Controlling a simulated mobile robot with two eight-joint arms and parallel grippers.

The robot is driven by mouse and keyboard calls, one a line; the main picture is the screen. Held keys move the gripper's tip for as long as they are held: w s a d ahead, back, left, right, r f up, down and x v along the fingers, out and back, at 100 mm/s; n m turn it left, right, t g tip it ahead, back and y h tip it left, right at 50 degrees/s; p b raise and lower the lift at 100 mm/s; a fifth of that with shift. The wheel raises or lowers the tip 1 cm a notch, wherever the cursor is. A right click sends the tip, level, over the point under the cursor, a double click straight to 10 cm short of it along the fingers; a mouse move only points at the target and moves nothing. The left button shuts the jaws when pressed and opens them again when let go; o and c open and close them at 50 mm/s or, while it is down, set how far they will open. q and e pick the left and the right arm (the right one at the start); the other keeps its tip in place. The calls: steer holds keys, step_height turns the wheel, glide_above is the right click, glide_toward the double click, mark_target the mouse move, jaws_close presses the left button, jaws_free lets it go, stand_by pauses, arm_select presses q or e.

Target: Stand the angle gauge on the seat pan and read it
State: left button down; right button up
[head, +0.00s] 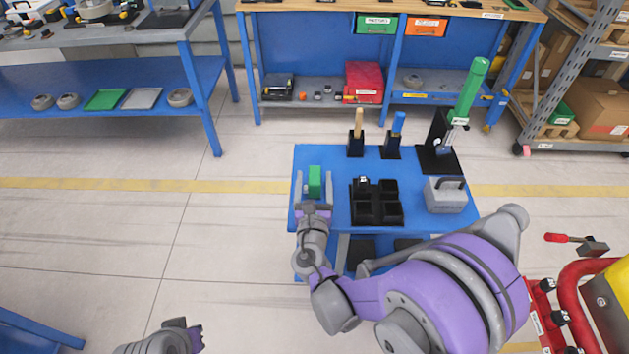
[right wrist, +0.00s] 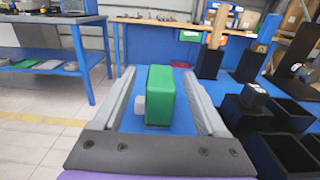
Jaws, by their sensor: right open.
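A green block (head: 315,181) with a grey round knob on its left side stands upright on the blue cart top. My right gripper (head: 314,178) is open, with one finger on each side of the block. In the right wrist view, the green block (right wrist: 160,95) stands between the spread fingers, with gaps on both sides. A small black cube (head: 363,183) with a pale mark sits in the black divided tray (head: 376,221). I cannot tell for sure which is the angle gauge. No seat pan is clearly recognisable. My left gripper (head: 190,338) is partly cut off at the bottom left.
The blue cart (head: 328,158) also holds a grey handled case (head: 446,196), two tools in black holders and a tall green-handled tool (head: 470,90) on a black stand. A red and yellow machine (head: 600,300) stands at the right edge.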

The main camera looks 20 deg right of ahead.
mark_target(315, 166)
steer(key=x, duration=0.4)
steer(key=shift+w+d+r+p, duration=0.15)
steer(key=shift+w+r+p, duration=0.05)
steer(key=shift+w+p, duration=0.2)
steer(key=shift+s, duration=0.1)
steer(key=shift+c, duration=0.4)
jaws_close()
